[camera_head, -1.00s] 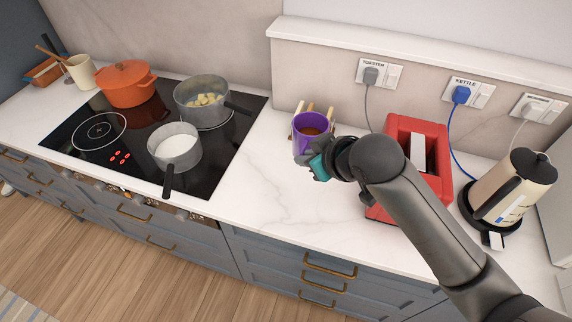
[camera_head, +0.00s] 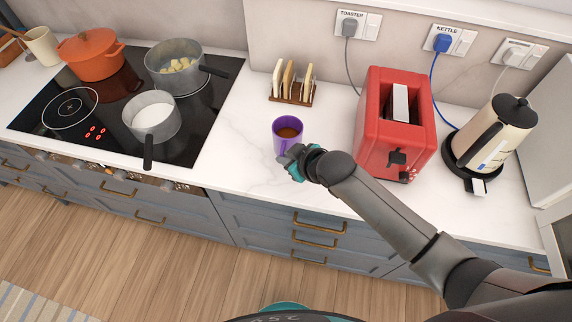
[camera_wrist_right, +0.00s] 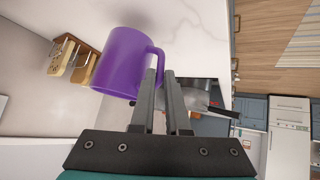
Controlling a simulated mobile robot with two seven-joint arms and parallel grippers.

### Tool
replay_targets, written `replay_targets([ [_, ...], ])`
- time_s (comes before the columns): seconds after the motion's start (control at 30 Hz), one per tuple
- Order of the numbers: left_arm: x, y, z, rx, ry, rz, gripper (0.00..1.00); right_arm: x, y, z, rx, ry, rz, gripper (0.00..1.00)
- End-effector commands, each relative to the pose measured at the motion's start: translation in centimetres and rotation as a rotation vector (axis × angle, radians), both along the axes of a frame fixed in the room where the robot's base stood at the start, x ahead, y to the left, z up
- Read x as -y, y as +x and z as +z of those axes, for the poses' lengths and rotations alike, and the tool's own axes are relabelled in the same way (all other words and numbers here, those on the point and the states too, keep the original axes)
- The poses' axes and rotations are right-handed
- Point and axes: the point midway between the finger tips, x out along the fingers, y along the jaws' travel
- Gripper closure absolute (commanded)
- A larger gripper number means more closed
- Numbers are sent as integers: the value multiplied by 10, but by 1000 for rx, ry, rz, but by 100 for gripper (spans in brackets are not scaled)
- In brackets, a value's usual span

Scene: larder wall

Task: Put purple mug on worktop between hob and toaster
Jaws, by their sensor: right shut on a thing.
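The purple mug (camera_head: 287,132) holds a brown drink and looks upright, over the worktop (camera_head: 235,140) between the hob (camera_head: 185,148) and the red toaster (camera_head: 372,130). My right gripper (camera_head: 291,157) is shut on the mug's handle, at the mug's front side. In the right wrist view the mug (camera_wrist_right: 120,62) is large, with its handle between the fingers (camera_wrist_right: 163,75). I cannot tell for sure whether its base touches the worktop. My left gripper is not in view.
A toast rack with slices (camera_head: 291,90) stands behind the mug. A grey pan of white liquid (camera_head: 152,118), a pan of potatoes (camera_head: 174,66) and an orange pot (camera_head: 90,55) are on the hob. A kettle (camera_head: 490,135) stands right of the toaster. Worktop around the mug is clear.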

Motion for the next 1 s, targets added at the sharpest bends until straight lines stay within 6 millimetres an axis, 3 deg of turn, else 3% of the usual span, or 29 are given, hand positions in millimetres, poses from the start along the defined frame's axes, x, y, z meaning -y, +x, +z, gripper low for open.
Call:
replay_targets([
  [0.27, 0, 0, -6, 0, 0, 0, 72, -1, 1, -31, 4, 2, 0, 100],
  [0.7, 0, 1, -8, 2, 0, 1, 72, -1, 1, -37, 5, 1, 0, 100],
  [0.73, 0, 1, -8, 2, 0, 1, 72, 0, 0, -39, -3, -1, -1, 85],
  [1.0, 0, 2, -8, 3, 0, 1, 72, 0, 0, -39, -2, -1, -1, 57],
])
